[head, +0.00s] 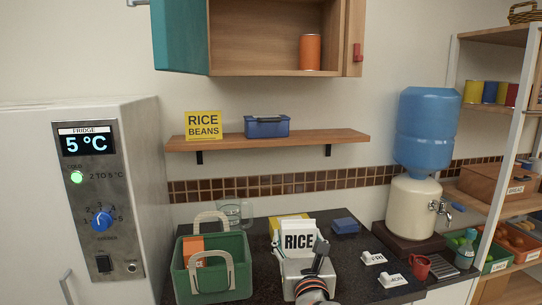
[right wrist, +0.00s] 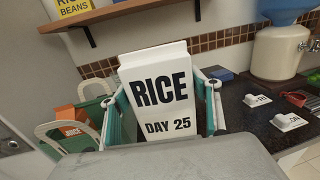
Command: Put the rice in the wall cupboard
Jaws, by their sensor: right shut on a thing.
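The rice (head: 299,241) is a white carton marked RICE. In the right wrist view the rice (right wrist: 157,92) also reads DAY 25 and stands upright between the fingers. My right gripper (head: 301,257) is shut on it, low over the counter; I cannot tell whether its base touches the counter. The same gripper (right wrist: 160,112) has a finger on each side of the carton. The wall cupboard (head: 258,38) hangs above the shelf with its front open, a teal door at the left. An orange can (head: 310,52) stands inside it. My left gripper is not in view.
On the counter are a green basket (head: 236,272), glass jug (head: 233,213), blue box (head: 346,226) and red mug (head: 419,267). A water dispenser (head: 412,208) stands right.

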